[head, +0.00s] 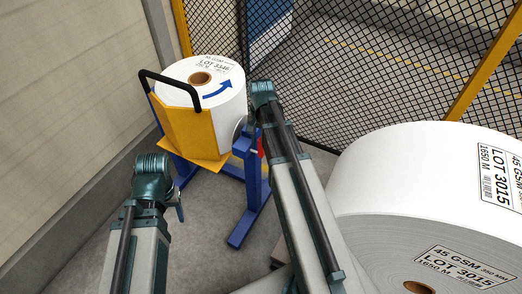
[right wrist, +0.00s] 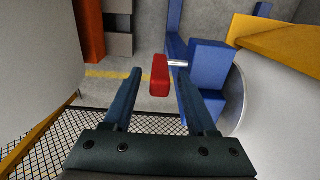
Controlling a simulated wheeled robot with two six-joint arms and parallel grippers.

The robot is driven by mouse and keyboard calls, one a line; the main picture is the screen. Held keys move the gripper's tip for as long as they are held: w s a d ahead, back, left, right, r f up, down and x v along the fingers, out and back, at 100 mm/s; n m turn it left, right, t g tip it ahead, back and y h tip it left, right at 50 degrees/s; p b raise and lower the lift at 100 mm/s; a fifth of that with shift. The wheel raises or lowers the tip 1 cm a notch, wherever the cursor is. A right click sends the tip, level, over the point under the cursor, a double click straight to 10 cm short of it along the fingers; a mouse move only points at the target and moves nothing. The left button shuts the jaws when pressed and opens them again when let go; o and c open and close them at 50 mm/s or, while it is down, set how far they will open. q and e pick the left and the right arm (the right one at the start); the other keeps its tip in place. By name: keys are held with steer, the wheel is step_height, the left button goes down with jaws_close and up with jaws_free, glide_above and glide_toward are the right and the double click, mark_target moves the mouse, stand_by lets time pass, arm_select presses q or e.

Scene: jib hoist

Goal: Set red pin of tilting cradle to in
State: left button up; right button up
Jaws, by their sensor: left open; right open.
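The tilting cradle (head: 190,133) is yellow with a black bar handle (head: 170,82) and stands on a blue frame (head: 251,190). It holds a white paper roll (head: 215,78). The red pin (right wrist: 159,76) has a block-shaped knob, with a bare silver rod (right wrist: 178,63) between it and the blue block. The pin shows as a small red patch in the head view (head: 260,147). My right gripper (right wrist: 158,84) is open, its fingers on either side of the knob in the picture; contact is not visible. My left gripper (head: 178,204) is open, left of the cradle frame and apart from it.
A large paper roll (head: 415,180) fills the right side. A black mesh fence (head: 350,65) with yellow posts stands behind. A pale wall (head: 65,110) closes the left side. Grey floor is bare between the wall and the cradle's feet.

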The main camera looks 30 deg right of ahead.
steer(key=shift+f+b, duration=0.35)
steer(key=shift+f, duration=0.35)
jaws_close()
stand_by(1.0)
